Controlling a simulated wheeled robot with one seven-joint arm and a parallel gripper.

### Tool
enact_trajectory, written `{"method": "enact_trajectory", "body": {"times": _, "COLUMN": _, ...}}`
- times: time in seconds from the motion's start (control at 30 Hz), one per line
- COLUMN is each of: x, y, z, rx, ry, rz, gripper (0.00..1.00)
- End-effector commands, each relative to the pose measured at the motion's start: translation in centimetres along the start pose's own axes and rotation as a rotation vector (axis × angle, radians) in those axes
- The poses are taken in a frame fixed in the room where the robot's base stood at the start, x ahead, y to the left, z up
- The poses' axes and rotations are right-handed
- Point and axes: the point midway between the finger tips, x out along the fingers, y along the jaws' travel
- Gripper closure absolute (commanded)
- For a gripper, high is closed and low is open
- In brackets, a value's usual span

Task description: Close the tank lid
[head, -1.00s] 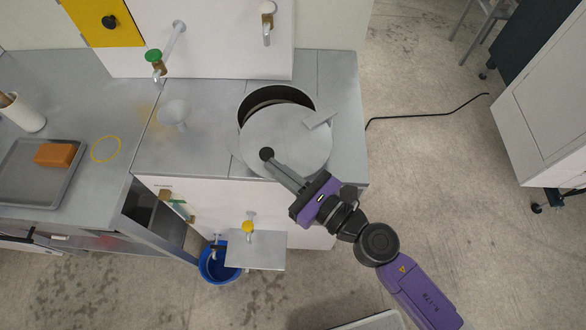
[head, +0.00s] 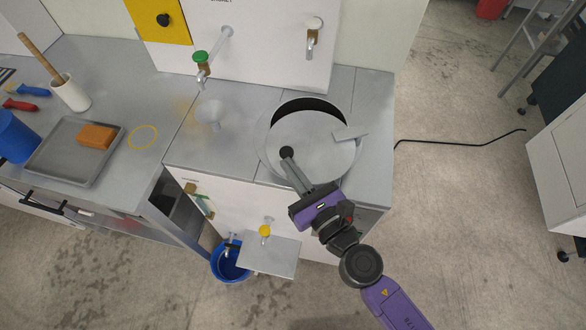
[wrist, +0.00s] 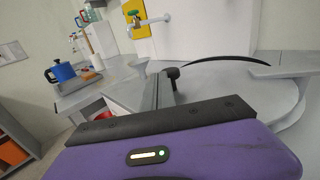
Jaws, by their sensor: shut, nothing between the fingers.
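The tank lid (head: 320,150) is a round grey metal disc with a black knob (head: 286,152) near its front-left edge. It lies over the round tank opening in the grey counter. A dark crescent of the tank's inside (head: 310,105) shows along the far rim, so the lid is not flush there. My gripper (head: 294,163) is shut and empty, its fingertips right by the knob; whether they touch it I cannot tell. In the wrist view the knob (wrist: 172,73) stands just past the fingers (wrist: 160,90), with the lid (wrist: 225,88) to the right.
A small flat plate (head: 350,133) sits at the lid's right side. A funnel (head: 212,112) stands left of the tank, with a green-handled tap (head: 201,60) above. A yellow-handled tap (head: 265,232), a small shelf (head: 270,255) and a blue bucket (head: 228,262) are below the counter front.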

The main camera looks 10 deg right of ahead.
Motion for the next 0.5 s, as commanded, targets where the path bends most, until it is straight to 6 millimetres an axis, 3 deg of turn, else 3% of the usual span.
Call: {"method": "enact_trajectory", "body": {"times": 0.5, "x": 1.6, "y": 0.0, "z": 0.1, "rx": 0.002, "ry": -0.001, "rz": -0.074, "gripper": 1.00}}
